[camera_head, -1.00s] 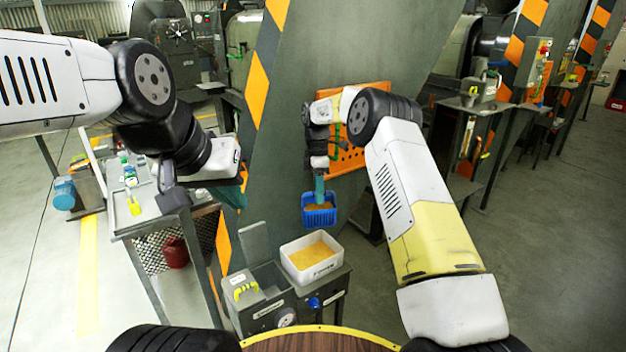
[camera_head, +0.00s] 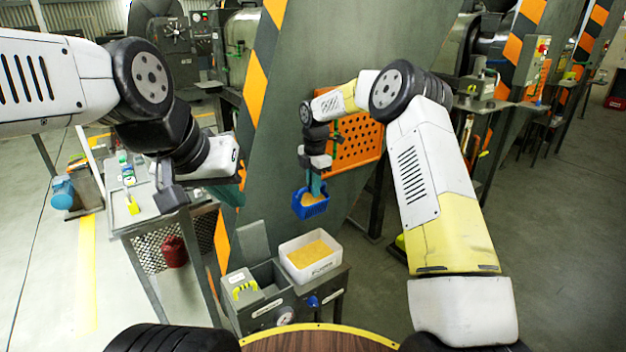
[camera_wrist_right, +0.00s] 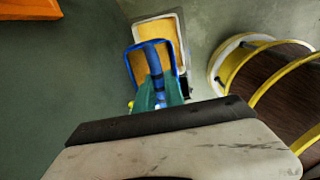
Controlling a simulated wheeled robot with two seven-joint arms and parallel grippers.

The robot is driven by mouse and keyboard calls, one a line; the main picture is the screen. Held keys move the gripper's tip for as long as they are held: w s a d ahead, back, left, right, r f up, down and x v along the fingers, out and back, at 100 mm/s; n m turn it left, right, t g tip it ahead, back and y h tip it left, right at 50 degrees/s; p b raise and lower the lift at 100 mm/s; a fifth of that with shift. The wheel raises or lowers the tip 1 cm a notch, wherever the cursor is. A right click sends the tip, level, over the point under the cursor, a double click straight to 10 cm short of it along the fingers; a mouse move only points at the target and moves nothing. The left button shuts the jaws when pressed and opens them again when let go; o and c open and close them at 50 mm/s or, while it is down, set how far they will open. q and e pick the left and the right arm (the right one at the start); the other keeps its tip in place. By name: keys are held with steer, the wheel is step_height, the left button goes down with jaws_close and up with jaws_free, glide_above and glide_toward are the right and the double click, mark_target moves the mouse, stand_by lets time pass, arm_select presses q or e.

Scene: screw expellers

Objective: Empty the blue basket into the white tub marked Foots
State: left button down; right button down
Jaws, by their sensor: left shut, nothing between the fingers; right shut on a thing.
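The blue basket (camera_head: 311,207) hangs from my right gripper (camera_head: 316,186), which is shut on it. The basket is tilted in the head view and has tan material inside. In the right wrist view the basket (camera_wrist_right: 178,60) lies below my right gripper (camera_wrist_right: 160,92) and overlaps the white tub. The white tub (camera_head: 308,273) stands on a dark bench, below and slightly right of the basket, with tan material in it. Lettering on its front is too small to read. It also shows in the right wrist view (camera_wrist_right: 181,22). My left gripper (camera_head: 228,195) is shut and empty, left of the basket.
An orange perforated panel (camera_head: 358,143) is behind my right arm. A grey side table (camera_head: 150,210) with small bottles stands at left. A large sloping dark green column rises behind the basket.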

mark_target(317, 209)
steer(key=s+t+y, duration=0.1)
steer(key=s+d+f+t+y, duration=0.1)
steer(key=t, duration=0.1)
steer(key=shift+d+f, duration=0.1)
steer(key=shift+d, duration=0.15)
steer(key=f+t+y, duration=0.1)
steer(key=s+d+f+t+y, duration=0.1)
steer(key=t, duration=0.1)
steer(key=f+t+y, duration=0.1)
steer(key=f, duration=0.1)
steer(key=shift+s+d+t+y, duration=0.15)
steer(key=shift+s+t+y, duration=0.15)
steer(key=shift+s+t, duration=0.1)
steer(key=shift+s+d+f+t+y, duration=0.1)
steer(key=shift+s+f+t+y, duration=0.1)
steer(key=shift+f+t+y, duration=0.45)
step_height(317, 209, down, 2)
steer(key=t+y, duration=0.1)
steer(key=t, duration=0.1)
steer(key=shift+f+t+y, duration=0.2)
steer(key=shift+t+y, duration=0.15)
steer(key=shift+f+t+y, duration=0.95)
steer(key=shift+t+y, duration=0.05)
steer(key=shift+t, duration=0.4)
steer(key=shift+d, duration=0.1)
